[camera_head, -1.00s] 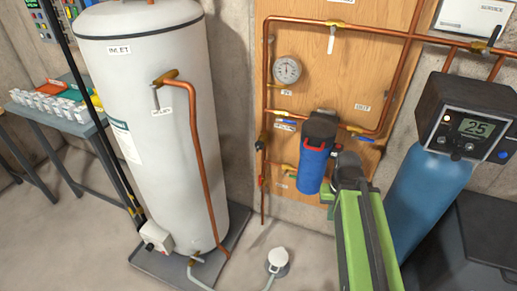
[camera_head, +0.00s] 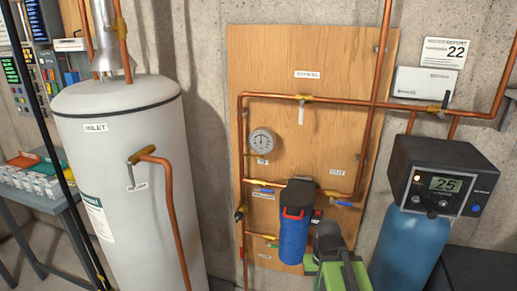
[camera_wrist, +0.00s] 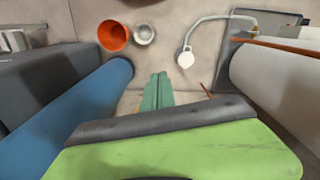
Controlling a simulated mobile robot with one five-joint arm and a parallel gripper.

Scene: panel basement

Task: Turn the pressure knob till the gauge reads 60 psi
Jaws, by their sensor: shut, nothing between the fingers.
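The round white-faced gauge (camera_head: 262,140) is on the wooden board (camera_head: 280,60), left of the blue filter housing (camera_head: 294,240). Its needle is too small to read surely. No knob can be picked out surely as the pressure knob; the small labels are too blurred to read. My gripper (camera_wrist: 159,78) shows in the wrist view as two teal fingers shut together with nothing between them, over the floor and apart from other things. In the head view my green arm is low, in front of the board and right of the filter housing; it may hide fittings there.
A white tank (camera_head: 125,200) stands left of the board. A blue softener tank (camera_head: 408,250), with a black head (camera_head: 440,175) reading 25, stands at the right. Copper pipes (camera_head: 300,97) cross the board. An orange bucket (camera_wrist: 114,35) is on the floor.

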